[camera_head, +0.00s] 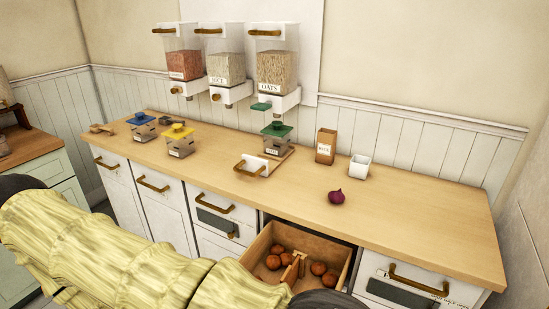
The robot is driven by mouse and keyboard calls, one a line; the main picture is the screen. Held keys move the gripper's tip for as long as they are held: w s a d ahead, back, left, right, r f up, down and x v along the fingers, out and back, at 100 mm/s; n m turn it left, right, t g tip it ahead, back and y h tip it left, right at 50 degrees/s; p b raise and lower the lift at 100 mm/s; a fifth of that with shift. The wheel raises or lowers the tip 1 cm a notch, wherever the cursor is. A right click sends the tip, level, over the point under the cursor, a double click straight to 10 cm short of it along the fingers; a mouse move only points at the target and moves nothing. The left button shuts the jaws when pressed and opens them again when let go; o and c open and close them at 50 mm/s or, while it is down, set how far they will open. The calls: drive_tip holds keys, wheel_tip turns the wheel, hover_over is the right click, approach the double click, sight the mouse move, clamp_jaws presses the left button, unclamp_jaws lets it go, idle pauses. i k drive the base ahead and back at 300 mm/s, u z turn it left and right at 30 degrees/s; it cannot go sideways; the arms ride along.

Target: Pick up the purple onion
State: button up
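The purple onion (336,197) is small, round and dark purple, with a short pointed top. It sits alone on the wooden countertop (420,215), near the front edge, above and to the right of the open drawer. Nothing covers it. My arm, in a ribbed yellow sleeve, crosses the lower left of the picture in front of the cabinets. My gripper is not in view, so its state and its distance from the onion do not show.
An open drawer (348,262) below the counter holds several brown-orange round items. A green-lidded jar (277,139) stands left, under wall dispensers (276,72). The counter's right side is clear.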

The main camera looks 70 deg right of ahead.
sight(336, 197)
drive_tip(key=u, duration=0.25)
drive_tip(key=k, duration=1.25)
drive_tip(key=z, duration=1.35)
drive_tip(key=i, duration=0.5)
